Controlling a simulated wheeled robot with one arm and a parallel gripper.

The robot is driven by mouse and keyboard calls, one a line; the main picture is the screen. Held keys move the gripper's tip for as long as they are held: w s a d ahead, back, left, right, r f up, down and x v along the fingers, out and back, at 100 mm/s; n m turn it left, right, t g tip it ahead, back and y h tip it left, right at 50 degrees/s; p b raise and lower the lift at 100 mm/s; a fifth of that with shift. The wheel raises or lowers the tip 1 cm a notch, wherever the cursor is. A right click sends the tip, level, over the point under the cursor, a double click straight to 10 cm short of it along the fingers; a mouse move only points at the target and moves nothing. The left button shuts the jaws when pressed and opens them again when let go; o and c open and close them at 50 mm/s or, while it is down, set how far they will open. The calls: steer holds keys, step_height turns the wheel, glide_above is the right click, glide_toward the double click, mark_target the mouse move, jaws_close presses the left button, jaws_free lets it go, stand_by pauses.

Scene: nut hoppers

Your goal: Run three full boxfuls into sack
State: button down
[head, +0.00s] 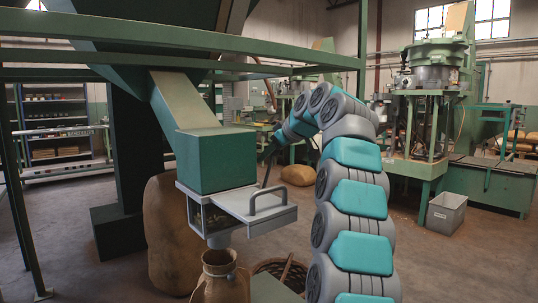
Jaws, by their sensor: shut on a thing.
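A green hopper chute (215,162) comes down at the left middle. Under it is a grey metal measuring box (272,222), with brownish contents showing through its front opening at the left. A flat grey slide plate (235,200) with a bar handle (268,204) sticks out to the right on top of the box. My gripper (264,183) reaches down to the handle and is shut on it; the fingers are thin and dark, so the exact hold is hard to see. A short spout (219,239) hangs below, over the open neck of a brown sack (221,282). The sack's inside is hidden.
A large full sack (172,235) stands behind at the left. A wicker basket (290,272) is right of the open sack. A grey bin (446,213) and green machines stand at the right. Green frame bars cross above. Open floor lies at the right.

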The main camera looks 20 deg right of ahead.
steer(key=shift+f, duration=0.4)
steer(key=c, duration=0.8)
jaws_free()
steer(key=shift+w+f, duration=0.1)
steer(key=shift+w, duration=0.05)
steer(key=shift+o, duration=1.3)
steer(key=shift+r, duration=0.2)
steer(key=shift+r, duration=0.1)
steer(key=shift+s+d+r, duration=0.2)
steer(key=shift+s+r, duration=0.15)
steer(key=shift+s, duration=0.15)
steer(key=v, duration=0.6)
steer(key=shift+s, duration=0.25)
steer(key=shift+r, duration=0.15)
steer(key=shift+c, duration=0.3)
